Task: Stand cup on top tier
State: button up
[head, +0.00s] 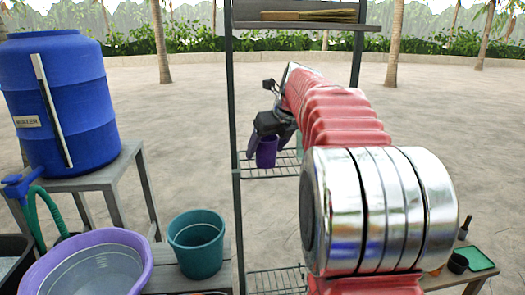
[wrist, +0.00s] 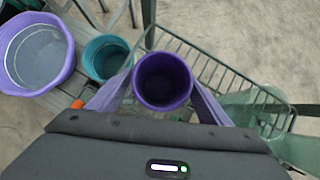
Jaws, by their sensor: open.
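A purple cup (head: 266,152) is upright at the middle wire tier (head: 283,172) of a dark metal rack and appears to stand on it. In the wrist view the cup (wrist: 163,80) shows from above, its dark inside facing me. My gripper (head: 270,130) reaches down at the cup from above. In the wrist view my gripper (wrist: 160,88) is open, with one finger on each side of the cup. I cannot tell whether the fingers touch it. The highest board (head: 300,27) of the rack in view carries flat tan pieces.
A blue barrel (head: 60,95) stands on a grey table at left. A wide purple basin (head: 85,268) and a teal bucket (head: 197,245) are at lower left. A lower wire tier (head: 278,281) is below. Rack posts stand close to my arm. A pale green item (wrist: 250,108) is right of the cup.

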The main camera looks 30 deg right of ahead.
jog(key=v, duration=1.1)
jog(key=shift+s, duration=0.1)
dwell(0.4)
jog(key=s+a+f+n, duration=0.4)
jog(key=s+a+n, duration=0.1)
jog(key=a+n, duration=0.45)
jog(key=s+a+f+n, duration=0.5)
jog(key=a+n, duration=0.4)
jog(key=a, duration=0.1)
jog(key=s+a+f+n+g, duration=0.1)
jog(key=s+a+f+n, duration=0.8)
jog(key=s+f+n, duration=0.4)
jog(key=f+n, duration=0.1)
jog(key=n, duration=0.4)
